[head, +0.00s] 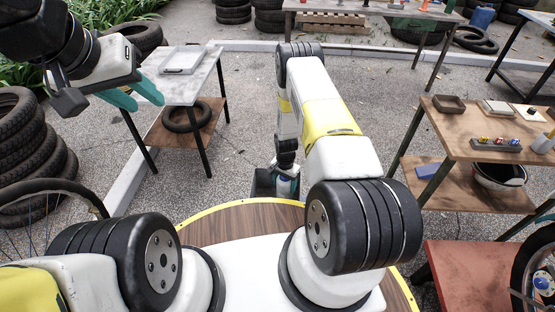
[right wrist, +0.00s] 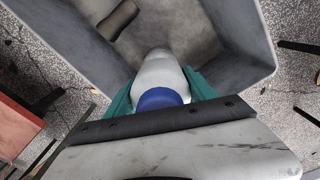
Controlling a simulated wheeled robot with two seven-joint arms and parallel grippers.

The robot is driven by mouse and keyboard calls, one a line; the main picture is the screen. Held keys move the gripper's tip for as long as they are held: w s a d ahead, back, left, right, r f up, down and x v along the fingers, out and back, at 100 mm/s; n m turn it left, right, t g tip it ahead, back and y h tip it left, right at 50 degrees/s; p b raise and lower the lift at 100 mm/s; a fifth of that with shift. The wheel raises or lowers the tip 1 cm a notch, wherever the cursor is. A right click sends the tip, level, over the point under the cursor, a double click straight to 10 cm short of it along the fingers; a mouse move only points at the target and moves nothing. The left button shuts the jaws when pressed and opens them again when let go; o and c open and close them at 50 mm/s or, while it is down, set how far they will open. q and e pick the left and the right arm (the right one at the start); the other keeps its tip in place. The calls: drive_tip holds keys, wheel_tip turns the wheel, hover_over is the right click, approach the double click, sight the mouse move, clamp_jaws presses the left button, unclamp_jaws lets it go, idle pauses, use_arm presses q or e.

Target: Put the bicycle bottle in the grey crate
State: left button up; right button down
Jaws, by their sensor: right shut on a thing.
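The bicycle bottle, pale white with a blue cap, shows in the right wrist view (right wrist: 159,70) between the teal fingers of my right gripper (right wrist: 160,92). My right gripper is shut on it near the cap end. The grey crate (right wrist: 232,35) lies beyond the bottle, whose far end points into its open interior. I cannot tell whether the bottle touches the crate's floor. My left gripper (head: 134,95) is open and empty at upper left.
A dark cylindrical object (right wrist: 118,20) lies inside the crate. A wooden shelf table (head: 455,140) with small items stands at right. Tyres (head: 30,150) are stacked at far left.

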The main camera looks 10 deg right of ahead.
drive_tip(key=shift+f, duration=0.1)
drive_tip(key=shift+c, duration=1.6)
unclamp_jaws()
wheel_tip(320, 180, up, 12)
wheel_tip(320, 180, up, 33)
drive_tip(key=s+a+n+t+y, duration=0.1)
drive_tip(key=s+a+n+t, duration=0.1)
drive_tip(key=n+t, duration=0.15)
drive_tip(key=s+r+n+t, duration=0.1)
drive_tip(key=s+r+n, duration=0.1)
drive_tip(key=s+r, duration=0.7)
drive_tip(key=s+a+r+n+t+y, duration=0.1)
drive_tip(key=s+r+n, duration=0.2)
drive_tip(key=s+r, duration=0.5)
drive_tip(key=s, duration=0.5)
drive_tip(key=shift+s+r+t, duration=0.2)
drive_tip(key=shift+r+t, duration=0.15)
drive_tip(key=shift+r, duration=0.05)
